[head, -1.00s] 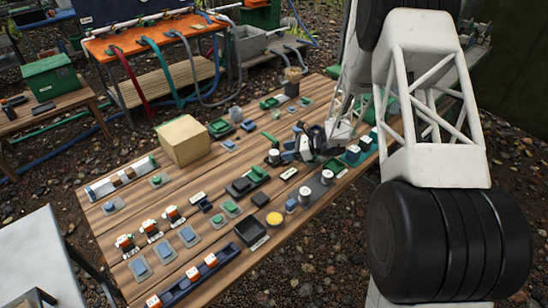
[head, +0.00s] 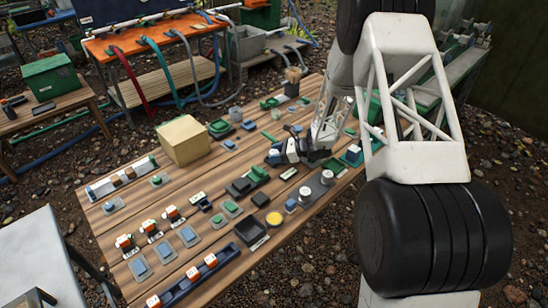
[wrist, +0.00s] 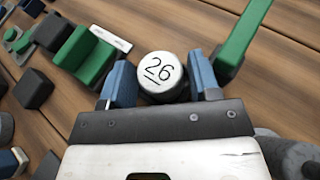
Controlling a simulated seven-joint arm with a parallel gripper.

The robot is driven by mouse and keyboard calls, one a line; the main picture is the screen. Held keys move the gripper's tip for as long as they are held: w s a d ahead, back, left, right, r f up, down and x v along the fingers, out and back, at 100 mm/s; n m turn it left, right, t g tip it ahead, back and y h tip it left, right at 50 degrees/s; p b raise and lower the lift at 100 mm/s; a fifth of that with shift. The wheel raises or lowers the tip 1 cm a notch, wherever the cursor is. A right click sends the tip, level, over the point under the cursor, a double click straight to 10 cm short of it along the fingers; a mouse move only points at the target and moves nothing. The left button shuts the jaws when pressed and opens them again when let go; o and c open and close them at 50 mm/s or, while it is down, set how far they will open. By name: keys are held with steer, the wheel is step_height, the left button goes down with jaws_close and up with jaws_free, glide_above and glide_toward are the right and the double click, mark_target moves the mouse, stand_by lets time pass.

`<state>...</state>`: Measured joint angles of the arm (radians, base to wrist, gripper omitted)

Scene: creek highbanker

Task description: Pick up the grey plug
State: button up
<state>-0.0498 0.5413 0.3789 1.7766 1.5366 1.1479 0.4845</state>
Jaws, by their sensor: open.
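A round plug with a white top marked "26" (wrist: 160,72) stands in the wrist view. A little of its darker side shows; I take it for the grey plug. My gripper (wrist: 163,88) is open, with one blue fingertip on each side of the plug. I cannot tell whether either finger touches it. In the head view my gripper (head: 286,153) is low over the wooden table, right of its middle, and mostly covers the plug there.
In the wrist view a green block (wrist: 86,56) with a white label stands left of the plug, and a green bar (wrist: 243,35) is right of it. Similar white-topped plugs (head: 327,178) stand nearer the table's right edge. A tan box (head: 183,140) is farther left.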

mark_target(276, 152)
stand_by(0.4)
steer(key=c, duration=0.7)
steer(key=shift+r, duration=0.1)
steer(key=shift+r, duration=4.9)
